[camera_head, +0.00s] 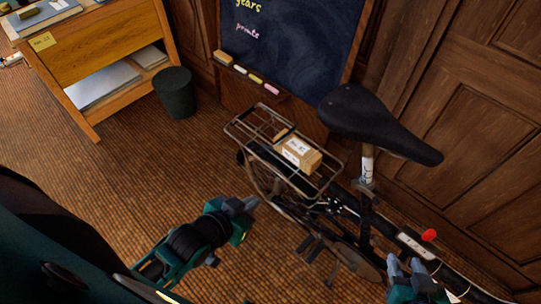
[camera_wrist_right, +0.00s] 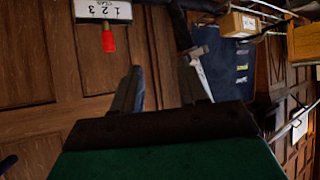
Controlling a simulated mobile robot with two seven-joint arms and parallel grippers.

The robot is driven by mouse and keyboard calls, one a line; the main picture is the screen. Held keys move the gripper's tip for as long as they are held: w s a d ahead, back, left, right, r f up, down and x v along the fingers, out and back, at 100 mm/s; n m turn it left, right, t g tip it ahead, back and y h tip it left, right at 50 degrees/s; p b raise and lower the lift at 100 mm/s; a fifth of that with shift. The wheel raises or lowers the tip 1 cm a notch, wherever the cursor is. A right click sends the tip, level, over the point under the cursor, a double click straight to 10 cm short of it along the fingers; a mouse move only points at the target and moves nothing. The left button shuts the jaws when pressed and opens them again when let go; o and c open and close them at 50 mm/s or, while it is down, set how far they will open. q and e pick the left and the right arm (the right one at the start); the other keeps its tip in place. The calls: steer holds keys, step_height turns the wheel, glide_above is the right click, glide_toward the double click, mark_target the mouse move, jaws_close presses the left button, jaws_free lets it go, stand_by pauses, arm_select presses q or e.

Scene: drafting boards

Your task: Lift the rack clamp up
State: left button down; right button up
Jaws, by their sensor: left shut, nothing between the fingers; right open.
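A bicycle stands beside the wall with a wire rear rack (camera_head: 331,181) behind its black saddle (camera_head: 375,125). A small cardboard box (camera_head: 298,154) with a white label sits on the rack; it also shows in the right wrist view (camera_wrist_right: 238,24). Thin bars lie around the box, but I cannot clearly tell the rack clamp from the rack's frame. My left gripper (camera_head: 246,205) is shut and empty, in front of the rack, apart from it. My right gripper (camera_head: 406,266) is open and empty near the bike's front part; its fingers show in the right wrist view (camera_wrist_right: 160,88).
A white plate marked 1 2 3 (camera_wrist_right: 102,10) with a red lever (camera_wrist_right: 108,39) is near my right gripper. A chalkboard (camera_head: 290,50) with a chalk ledge stands behind the rack. A dark bin (camera_head: 175,93) and wooden desk (camera_head: 100,60) are at the left. Open floor lies front left.

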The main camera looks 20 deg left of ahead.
arm_select(q)
steer(key=w+a+f+m+t+b, duration=0.2)
steer(key=w+f+m+t+b, duration=0.1)
steer(key=m+b, duration=0.4)
steer(key=w+a+f+m+t+h+b, duration=0.1)
steer(key=w+f+m+b, duration=0.4)
steer(key=m, duration=0.8)
steer(key=w+a+f+m+t+b, duration=0.4)
steer(key=f+m+t+b, duration=0.2)
steer(key=f+m+b, duration=0.2)
steer(key=m+b, duration=0.1)
steer(key=b, duration=0.1)
steer(key=shift+w+f+m+h+b, duration=0.2)
steer(key=shift+w+m+h+b, duration=0.05)
steer(key=shift+m+h+b, duration=0.15)
arm_select(e)
steer(key=w+a+f, duration=0.1)
steer(key=a+f, duration=0.1)
steer(key=f, duration=0.6)
steer(key=w+a+f+y, duration=0.1)
steer(key=a+f, duration=0.1)
steer(key=f, duration=0.5)
steer(key=shift+a+f+y, duration=0.15)
steer(key=shift+f+y, duration=0.15)
steer(key=shift+f, duration=0.05)
steer(key=shift+w, duration=0.1)
